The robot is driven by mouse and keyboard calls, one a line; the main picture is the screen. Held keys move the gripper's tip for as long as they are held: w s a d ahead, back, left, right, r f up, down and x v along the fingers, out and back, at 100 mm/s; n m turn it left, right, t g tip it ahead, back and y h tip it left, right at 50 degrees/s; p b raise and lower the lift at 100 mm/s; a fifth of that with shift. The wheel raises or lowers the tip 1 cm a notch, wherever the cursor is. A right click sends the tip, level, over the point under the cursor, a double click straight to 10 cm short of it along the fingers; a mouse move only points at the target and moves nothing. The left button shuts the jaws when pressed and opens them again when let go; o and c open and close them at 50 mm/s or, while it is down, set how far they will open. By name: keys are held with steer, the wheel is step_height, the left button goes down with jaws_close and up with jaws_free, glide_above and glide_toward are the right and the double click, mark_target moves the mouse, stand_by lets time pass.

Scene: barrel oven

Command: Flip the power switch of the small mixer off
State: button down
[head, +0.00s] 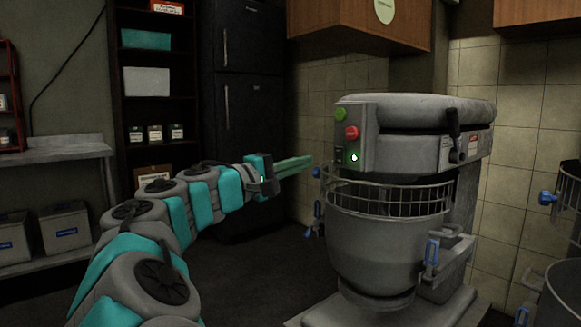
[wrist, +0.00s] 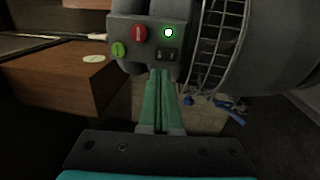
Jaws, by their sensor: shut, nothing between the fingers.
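The small mixer (head: 430,130) is grey, with a wire guard over its bowl (head: 380,240), at the right in the head view. Its control panel (head: 362,140) has a green button, a red button, a small dark switch (head: 339,156) and a lit green-white light (head: 354,157). In the wrist view the dark switch (wrist: 167,54) sits below the lit light (wrist: 168,33). My gripper (head: 310,160) is shut and empty, its green fingers pointing at the panel. In the wrist view the fingertips (wrist: 159,72) appear just below the switch; contact cannot be told. The switch's position is too small to read.
A second mixer (head: 562,230) is partly visible at the right edge. A dark fridge (head: 243,110) and shelves (head: 150,60) stand behind my arm. A wooden cabinet (head: 360,25) hangs above. The wire guard (wrist: 205,45) is close to the right of the fingers.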

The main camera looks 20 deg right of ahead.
mark_target(339, 151)
steer(key=x, duration=0.8)
steer(key=shift+w+d, duration=0.15)
steer(key=shift+d, duration=0.15)
steer(key=shift+r, duration=0.1)
